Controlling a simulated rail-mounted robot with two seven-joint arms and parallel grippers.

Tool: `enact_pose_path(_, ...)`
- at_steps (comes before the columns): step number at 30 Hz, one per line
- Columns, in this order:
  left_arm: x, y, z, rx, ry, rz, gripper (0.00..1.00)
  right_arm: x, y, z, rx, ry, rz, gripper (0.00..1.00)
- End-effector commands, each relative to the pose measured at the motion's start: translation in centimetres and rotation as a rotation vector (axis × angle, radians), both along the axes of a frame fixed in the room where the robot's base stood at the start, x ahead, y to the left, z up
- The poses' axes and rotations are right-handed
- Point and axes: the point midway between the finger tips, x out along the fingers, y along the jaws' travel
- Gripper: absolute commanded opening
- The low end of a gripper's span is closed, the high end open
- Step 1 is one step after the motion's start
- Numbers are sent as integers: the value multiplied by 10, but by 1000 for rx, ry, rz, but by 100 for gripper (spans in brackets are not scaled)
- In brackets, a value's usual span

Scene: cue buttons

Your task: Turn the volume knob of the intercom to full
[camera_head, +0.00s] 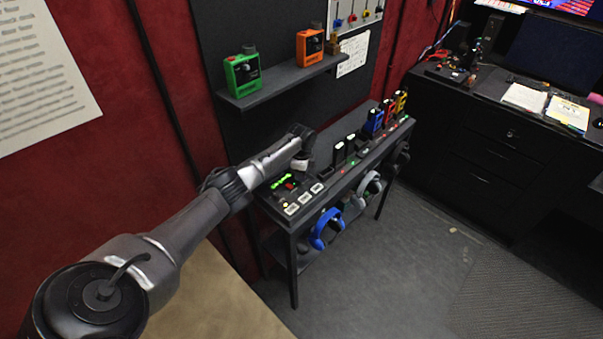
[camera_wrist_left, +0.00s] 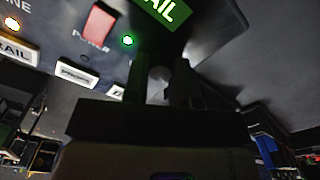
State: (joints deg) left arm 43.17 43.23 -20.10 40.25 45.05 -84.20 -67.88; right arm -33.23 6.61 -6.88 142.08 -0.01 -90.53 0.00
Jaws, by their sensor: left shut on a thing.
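The intercom panel (camera_head: 302,196) is a dark console on a narrow black stand, with a green lit display (camera_head: 281,181) and pale buttons. In the left wrist view the panel shows a red power switch (camera_wrist_left: 99,23), a green light (camera_wrist_left: 128,40) and part of the green display (camera_wrist_left: 160,9). My left gripper (camera_head: 301,164) is at the panel, beyond the display. In the left wrist view its dark fingers (camera_wrist_left: 166,84) are shut on a small grey knob (camera_wrist_left: 158,76), mostly hidden between them. The knob's markings are not visible. My right gripper is out of view.
A green box (camera_head: 243,74) and an orange box (camera_head: 310,47) stand on a wall shelf above. Several coloured handsets (camera_head: 375,121) stand along the stand's right part. Blue headphones (camera_head: 326,229) hang below its front edge. A black desk (camera_head: 500,130) is at right; the floor between is clear.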

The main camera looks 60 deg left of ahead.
Motion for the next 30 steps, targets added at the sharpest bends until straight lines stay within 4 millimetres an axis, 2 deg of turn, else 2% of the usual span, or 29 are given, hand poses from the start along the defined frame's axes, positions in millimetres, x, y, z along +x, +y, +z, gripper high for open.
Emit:
enact_pose_path(8, 1, 0, 1, -1, -1, -1, 1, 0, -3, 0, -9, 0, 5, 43)
enact_pose_path(9, 1, 0, 1, -1, -1, -1, 28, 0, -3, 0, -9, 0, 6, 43)
enact_pose_path(16, 0, 0, 1, -1, -1, 0, 50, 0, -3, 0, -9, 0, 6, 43)
enact_pose_path(25, 0, 0, 3, 0, -1, 0, 50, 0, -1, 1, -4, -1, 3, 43)
enact_pose_path(30, 1, 0, 23, 1, -2, -2, 50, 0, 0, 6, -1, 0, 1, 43)
